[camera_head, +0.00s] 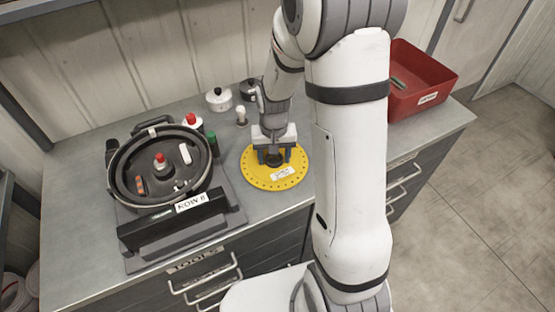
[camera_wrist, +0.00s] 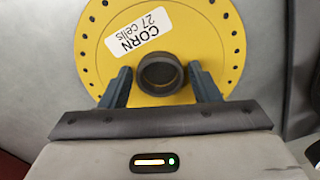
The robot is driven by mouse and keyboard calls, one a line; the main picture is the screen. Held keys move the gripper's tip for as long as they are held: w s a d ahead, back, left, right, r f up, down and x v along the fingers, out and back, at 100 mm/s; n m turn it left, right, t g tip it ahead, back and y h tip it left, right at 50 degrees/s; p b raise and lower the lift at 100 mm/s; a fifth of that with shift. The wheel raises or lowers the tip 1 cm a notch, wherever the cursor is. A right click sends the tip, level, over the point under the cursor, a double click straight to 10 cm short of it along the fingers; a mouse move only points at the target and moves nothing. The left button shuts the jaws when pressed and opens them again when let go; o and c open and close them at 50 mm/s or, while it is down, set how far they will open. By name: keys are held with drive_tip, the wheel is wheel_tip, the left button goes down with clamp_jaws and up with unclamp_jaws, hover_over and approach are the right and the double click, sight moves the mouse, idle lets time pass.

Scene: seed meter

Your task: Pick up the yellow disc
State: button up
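The yellow disc (camera_head: 257,175) lies flat on the grey counter, right of the round black meter housing. It has small holes around its rim, a dark raised hub at its centre and a white label. In the wrist view the disc (camera_wrist: 205,30) fills the upper middle, and its label reads "CORN 27 cells". My gripper (camera_head: 274,156) points down over the disc's centre. In the wrist view my gripper (camera_wrist: 161,72) has one finger on each side of the black hub (camera_wrist: 161,74), with a visible gap on both sides. It holds nothing.
The black meter housing (camera_head: 118,180) stands open on the left, labelled "ROW 8", with small parts inside. A white pot (camera_head: 219,100), a dark pot (camera_head: 249,90) and a white-topped knob (camera_head: 241,114) stand behind the disc. A red bin (camera_head: 425,85) sits at the counter's right.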

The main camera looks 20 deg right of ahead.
drive_tip(key=c, duration=0.7)
drive_tip(key=shift+r, duration=0.1)
